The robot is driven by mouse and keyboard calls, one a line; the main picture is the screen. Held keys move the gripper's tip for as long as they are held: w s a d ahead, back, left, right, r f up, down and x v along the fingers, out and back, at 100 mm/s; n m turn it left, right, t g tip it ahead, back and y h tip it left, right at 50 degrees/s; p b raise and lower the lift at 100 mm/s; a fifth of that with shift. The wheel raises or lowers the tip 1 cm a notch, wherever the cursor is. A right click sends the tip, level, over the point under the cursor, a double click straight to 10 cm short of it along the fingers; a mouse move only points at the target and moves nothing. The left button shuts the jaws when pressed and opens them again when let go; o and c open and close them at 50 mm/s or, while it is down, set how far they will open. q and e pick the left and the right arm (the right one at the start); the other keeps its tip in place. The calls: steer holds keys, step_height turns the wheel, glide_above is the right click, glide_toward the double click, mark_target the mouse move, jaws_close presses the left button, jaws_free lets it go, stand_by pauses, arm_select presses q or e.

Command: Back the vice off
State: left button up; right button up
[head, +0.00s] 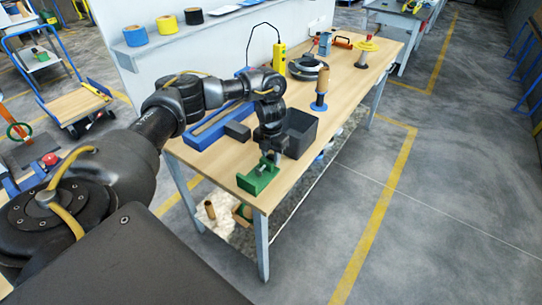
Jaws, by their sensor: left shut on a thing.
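A green vice (258,180) sits at the near end of the wooden workbench. My left gripper (265,160) points down at the vice's top from above and is shut on a part of it. The gripped part is small and largely hidden by the fingers, so I cannot tell exactly which piece it is. My right gripper is not in view.
A dark open bin (299,134) stands right beside my left gripper. Behind it are a wooden roll on a blue stand (320,90), a dark coil (308,68), a yellow device (279,55) and a yellow-topped spool (365,48). The floor to the right is clear.

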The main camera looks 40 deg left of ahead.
arm_select(q)
steer(key=shift+d+r+y+p, duration=0.15)
steer(key=shift+y+p, duration=0.35)
steer(key=shift+p, duration=0.4)
steer(key=shift+d+r+y+p, duration=0.15)
steer(key=shift+y+p, duration=0.35)
steer(key=shift+p, duration=0.4)
steer(key=shift+c, duration=0.2)
steer(key=shift+f+y+p, duration=0.25)
steer(key=shift+y+p, duration=0.05)
steer(key=shift+y, duration=0.1)
steer(key=shift+f, duration=0.1)
steer(key=o, duration=1)
